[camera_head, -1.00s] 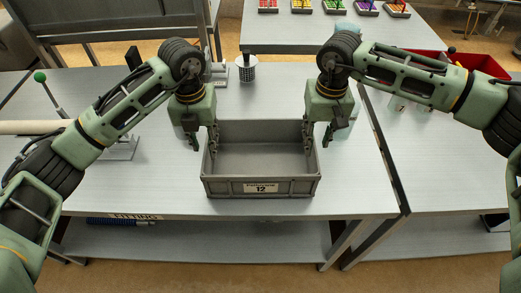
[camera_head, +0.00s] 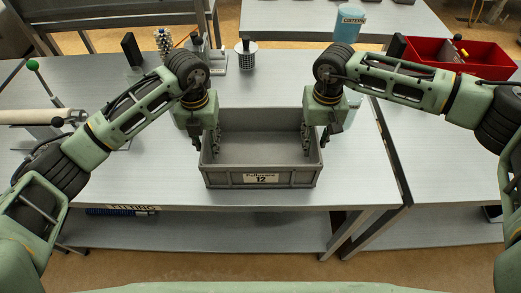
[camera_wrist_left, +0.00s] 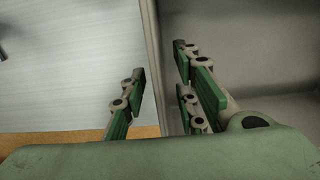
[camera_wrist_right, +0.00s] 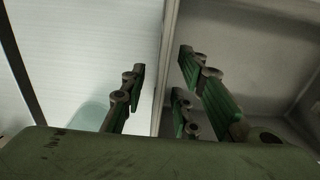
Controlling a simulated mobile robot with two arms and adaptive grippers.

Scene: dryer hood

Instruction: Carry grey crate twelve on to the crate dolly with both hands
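Grey crate twelve (camera_head: 262,180), an open, empty box with a "12" label on its front, stands on the fitting table. My left gripper (camera_head: 207,146) is open over its left wall, one finger outside and one inside. In the left wrist view the wall (camera_wrist_left: 155,60) lies between the fingers, with gaps on both sides. My right gripper (camera_head: 318,148) is open over the right wall in the same way; the right wrist view shows the wall (camera_wrist_right: 167,60) between apart fingers. The crate dolly is not in view.
The light grey table (camera_head: 110,185) has a "fitting" sign on its front edge. A perforated cup (camera_head: 246,57) and a stand (camera_head: 216,58) are behind the crate. A red bin (camera_head: 470,58) is on the right table, and a blue cistern (camera_head: 349,25) is at the back.

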